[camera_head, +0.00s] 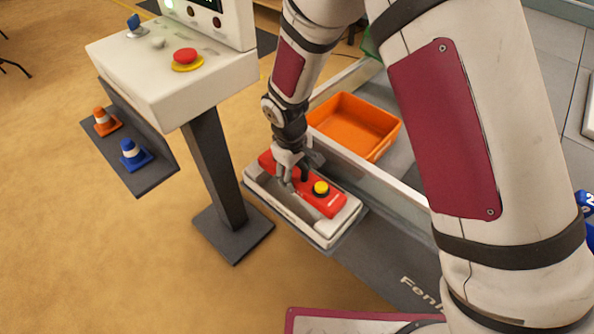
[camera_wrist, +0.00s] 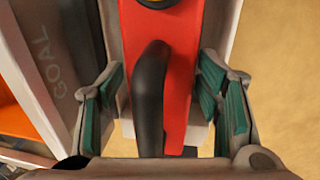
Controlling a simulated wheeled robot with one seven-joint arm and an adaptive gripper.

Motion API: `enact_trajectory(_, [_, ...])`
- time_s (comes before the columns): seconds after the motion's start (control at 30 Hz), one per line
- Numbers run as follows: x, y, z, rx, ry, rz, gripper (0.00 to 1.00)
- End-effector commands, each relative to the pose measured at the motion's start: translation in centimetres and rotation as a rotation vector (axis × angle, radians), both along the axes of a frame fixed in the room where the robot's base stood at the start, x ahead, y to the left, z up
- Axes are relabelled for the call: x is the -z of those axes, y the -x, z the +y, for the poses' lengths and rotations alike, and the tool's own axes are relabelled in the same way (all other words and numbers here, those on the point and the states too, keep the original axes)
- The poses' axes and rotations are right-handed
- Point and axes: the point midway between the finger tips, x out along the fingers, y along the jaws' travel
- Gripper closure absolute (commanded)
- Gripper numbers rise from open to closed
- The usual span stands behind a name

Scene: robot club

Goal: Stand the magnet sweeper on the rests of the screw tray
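The magnet sweeper (camera_head: 332,206) is a red bar with a black handle and a yellow knob. It lies lengthwise over the far side of the light grey screw tray (camera_head: 286,217); whether it bears on the rests cannot be told. My gripper (camera_head: 293,172) points down over the sweeper's left part and hides some of it. In the wrist view, the teal-padded fingers of my gripper (camera_wrist: 163,95) are spread wide on both sides of the black handle (camera_wrist: 150,90), with gaps. The red body of the sweeper (camera_wrist: 181,70) runs between them.
An orange bin (camera_head: 358,122) stands behind the tray, beyond a pale border wall. A console with a red button (camera_head: 185,57) stands on a post at left. My arm covers much of the right side.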

Motion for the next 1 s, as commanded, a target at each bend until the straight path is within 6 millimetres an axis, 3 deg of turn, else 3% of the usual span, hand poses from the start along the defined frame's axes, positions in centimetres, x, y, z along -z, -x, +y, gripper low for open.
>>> enact_trajectory(0.47, [-0.6, 0.0, 0.1, 0.001, -0.002, -0.001, 0.23])
enact_trajectory(1.0, [-10.1, 1.0, 0.9, 0.001, -0.002, -0.003, 0.23])
